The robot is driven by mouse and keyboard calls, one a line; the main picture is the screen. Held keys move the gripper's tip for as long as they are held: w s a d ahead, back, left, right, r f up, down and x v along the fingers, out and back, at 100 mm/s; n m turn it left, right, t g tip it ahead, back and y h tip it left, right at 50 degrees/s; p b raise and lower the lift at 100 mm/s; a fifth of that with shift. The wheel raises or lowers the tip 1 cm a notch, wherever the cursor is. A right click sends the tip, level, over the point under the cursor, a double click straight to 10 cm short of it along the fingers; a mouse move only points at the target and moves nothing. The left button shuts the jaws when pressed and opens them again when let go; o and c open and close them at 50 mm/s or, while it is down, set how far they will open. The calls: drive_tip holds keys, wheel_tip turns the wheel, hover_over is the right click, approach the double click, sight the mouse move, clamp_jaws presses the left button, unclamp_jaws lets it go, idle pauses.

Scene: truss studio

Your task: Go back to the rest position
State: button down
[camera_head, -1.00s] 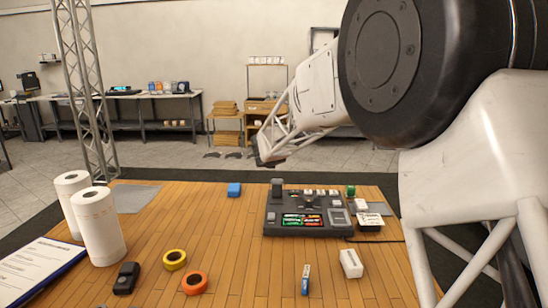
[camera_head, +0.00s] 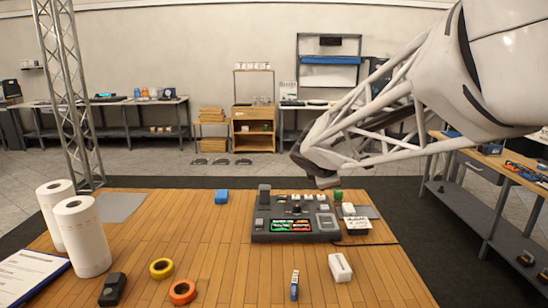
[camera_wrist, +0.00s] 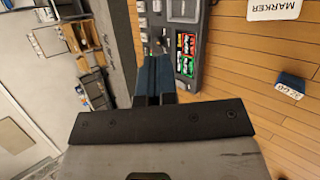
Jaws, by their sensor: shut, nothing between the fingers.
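My gripper (camera_head: 326,183) is at the end of my white truss arm, which comes in from the upper right in the head view. It hangs above the back right of the wooden table (camera_head: 205,255), over the far edge of the dark console (camera_head: 262,227). In the wrist view my gripper (camera_wrist: 154,82) has its dark blue fingers together, with nothing between them. The console (camera_wrist: 196,72) lies beyond the fingertips there, with green and red batteries in it. The fingertips are small and partly hidden in the head view.
A clipboard (camera_head: 30,275) lies at left. The table's middle is clear.

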drive_tip(key=s+d+f+m+g+y, duration=0.1)
drive_tip(key=s+m, duration=0.5)
drive_tip(key=s, duration=0.6)
drive_tip(key=s+d+f+m+g+y, duration=0.1)
drive_tip(key=s+f+m+g, duration=0.2)
drive_tip(key=s, duration=0.9)
drive_tip(key=s+d+f+m+g+y, duration=0.1)
drive_tip(key=s+f+m, duration=0.3)
drive_tip(key=s+m, duration=0.5)
drive_tip(key=s+y, duration=0.1)
drive_tip(key=s, duration=0.2)
drive_tip(key=shift+s+d+f+g, duration=0.35)
drive_tip(key=shift+s+f+g, duration=0.05)
